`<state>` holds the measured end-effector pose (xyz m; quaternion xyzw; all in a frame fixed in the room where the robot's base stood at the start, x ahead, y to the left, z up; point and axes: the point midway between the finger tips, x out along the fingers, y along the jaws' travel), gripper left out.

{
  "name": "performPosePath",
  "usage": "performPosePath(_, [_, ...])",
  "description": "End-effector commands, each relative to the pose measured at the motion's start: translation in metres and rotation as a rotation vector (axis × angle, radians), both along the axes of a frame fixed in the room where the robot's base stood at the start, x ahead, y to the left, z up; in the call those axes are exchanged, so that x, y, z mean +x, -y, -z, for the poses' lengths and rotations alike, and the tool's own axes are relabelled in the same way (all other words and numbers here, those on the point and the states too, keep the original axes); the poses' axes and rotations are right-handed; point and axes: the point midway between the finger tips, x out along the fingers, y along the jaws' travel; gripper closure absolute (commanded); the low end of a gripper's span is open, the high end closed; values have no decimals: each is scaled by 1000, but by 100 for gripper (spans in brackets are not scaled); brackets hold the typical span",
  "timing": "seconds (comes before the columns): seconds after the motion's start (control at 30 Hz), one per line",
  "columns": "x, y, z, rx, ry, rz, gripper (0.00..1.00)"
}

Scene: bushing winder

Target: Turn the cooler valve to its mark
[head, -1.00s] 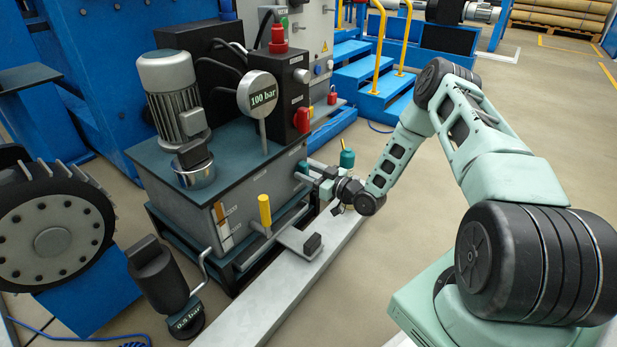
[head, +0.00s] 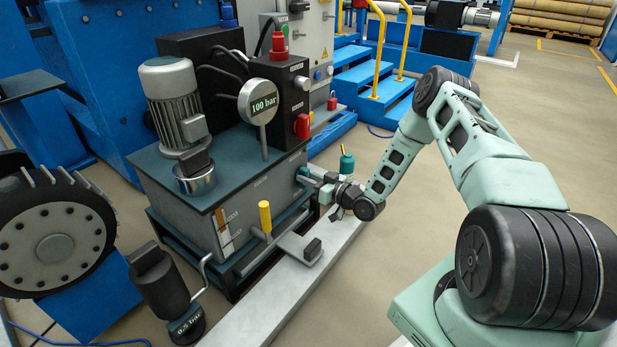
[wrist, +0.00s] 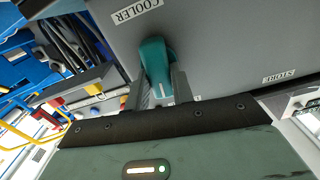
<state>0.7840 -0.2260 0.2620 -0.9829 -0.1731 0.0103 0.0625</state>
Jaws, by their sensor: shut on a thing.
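The cooler valve is a teal lever handle (wrist: 155,58) on the grey tank side, under the COOLER label (wrist: 136,11) in the wrist view. In the head view its teal handle (head: 303,173) shows small at the tank's right side. My gripper (wrist: 160,80) has one dark finger on each side of the handle's free end and is shut on it. It also shows in the head view (head: 316,180). White lines show near the handle tip, and a small pale patch lies by the right finger. I cannot tell which is the mark.
A STORE label (wrist: 279,76) sits to the right on the tank side. A gauge reading 100 bar (head: 259,101) and a motor (head: 176,100) stand on the tank. A green bottle (head: 347,163) stands just behind my gripper.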

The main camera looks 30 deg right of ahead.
Motion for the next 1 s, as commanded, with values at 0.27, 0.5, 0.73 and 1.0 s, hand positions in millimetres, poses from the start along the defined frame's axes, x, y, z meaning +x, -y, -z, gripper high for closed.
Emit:
performPosePath(0.27, [-1,2,-1,223,-86,1,99])
performPosePath(0.5, [-1,3,1,438,-164,1,99])
performPosePath(0.73, [0,4,3,644,-239,2,99])
performPosePath(1.0, [0,5,5,885,-326,1,99])
